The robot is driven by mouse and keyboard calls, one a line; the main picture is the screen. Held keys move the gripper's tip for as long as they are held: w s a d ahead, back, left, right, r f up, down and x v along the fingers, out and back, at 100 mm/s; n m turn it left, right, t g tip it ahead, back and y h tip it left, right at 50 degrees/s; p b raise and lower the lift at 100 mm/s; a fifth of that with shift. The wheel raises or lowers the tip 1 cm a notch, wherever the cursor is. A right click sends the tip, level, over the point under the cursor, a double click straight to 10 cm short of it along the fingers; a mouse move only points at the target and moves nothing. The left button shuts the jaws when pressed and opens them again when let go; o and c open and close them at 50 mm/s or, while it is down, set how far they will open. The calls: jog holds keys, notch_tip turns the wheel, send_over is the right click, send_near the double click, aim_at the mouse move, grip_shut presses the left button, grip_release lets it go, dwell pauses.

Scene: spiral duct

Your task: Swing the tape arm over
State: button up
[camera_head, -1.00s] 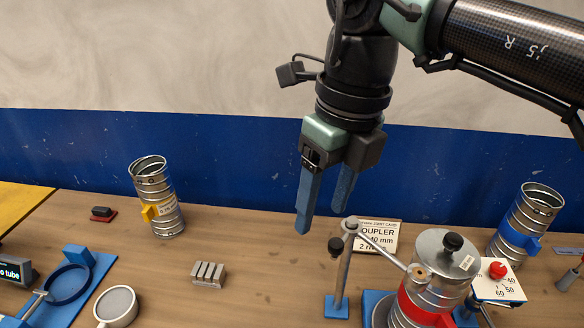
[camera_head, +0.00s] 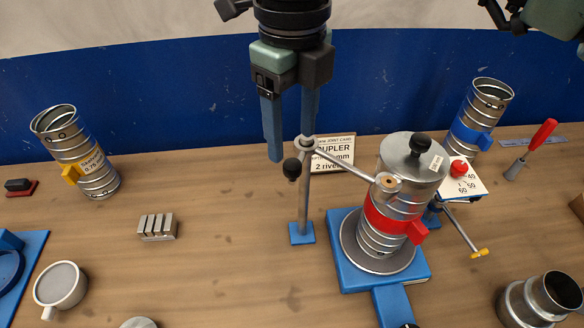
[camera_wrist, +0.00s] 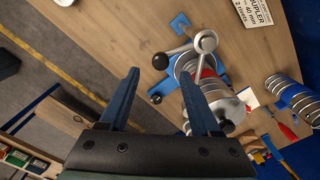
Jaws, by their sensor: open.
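The tape arm is a silver bar (camera_head: 345,163) on an upright post (camera_head: 304,205) with a blue foot. A black ball knob (camera_head: 292,168) sits at its post end, and its other end with a tan disc (camera_head: 389,182) reaches the duct. The duct (camera_head: 384,238) is a ribbed metal cylinder with a red band, upright on a blue turntable base (camera_head: 428,271). My gripper (camera_head: 290,150) is open and empty, with blue fingers pointing down above and behind the post. In the wrist view the black knob (camera_wrist: 160,61) shows ahead, between and beyond the open fingers (camera_wrist: 160,105).
A coupler card (camera_head: 334,152) stands behind the arm. A dial card (camera_head: 462,180) with a red knob is right of the duct. Ducts with yellow (camera_head: 78,160) and blue (camera_head: 478,120) tabs stand left and right. Grey blocks (camera_head: 158,227) lie left; the table between them and the post is clear.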

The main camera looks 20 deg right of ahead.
aim_at(291, 163)
notch_tip(291, 163, down, 5)
jog(key=b, duration=0.2)
jog(key=shift+w+b, duration=0.1)
jog(key=shift+b, duration=0.3)
grip_shut()
dwell(1.0)
